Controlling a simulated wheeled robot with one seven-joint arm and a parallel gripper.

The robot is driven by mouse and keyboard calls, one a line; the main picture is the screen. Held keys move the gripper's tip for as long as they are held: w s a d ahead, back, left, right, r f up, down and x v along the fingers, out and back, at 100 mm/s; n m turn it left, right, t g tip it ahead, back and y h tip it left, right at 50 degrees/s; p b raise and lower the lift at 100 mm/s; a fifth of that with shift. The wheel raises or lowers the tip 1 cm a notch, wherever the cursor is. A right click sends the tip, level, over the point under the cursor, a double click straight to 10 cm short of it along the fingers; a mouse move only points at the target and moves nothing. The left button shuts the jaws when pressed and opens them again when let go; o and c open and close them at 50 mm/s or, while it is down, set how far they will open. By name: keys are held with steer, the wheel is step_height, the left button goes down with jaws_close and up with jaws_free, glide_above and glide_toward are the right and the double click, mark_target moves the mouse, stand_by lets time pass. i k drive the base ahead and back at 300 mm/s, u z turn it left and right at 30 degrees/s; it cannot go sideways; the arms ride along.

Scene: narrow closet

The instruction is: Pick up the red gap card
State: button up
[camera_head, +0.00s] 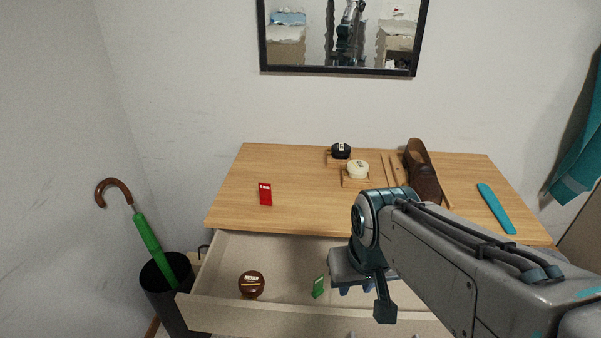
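My gripper (356,290) hangs over the open drawer, to the right of the red card and nearer the camera. It is well apart from the card. Only short blue-green finger parts show below the gripper body, so I cannot tell whether it is open or shut.
The open drawer (225,308) holds a brown round tin (251,284) and a green card (318,288). An umbrella (147,236) stands left.

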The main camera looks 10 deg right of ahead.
mark_target(265, 189)
steer(key=z, duration=1.35)
steer(key=k, duration=2.1)
steer(key=u, duration=0.9)
steer(key=i, duration=1.65)
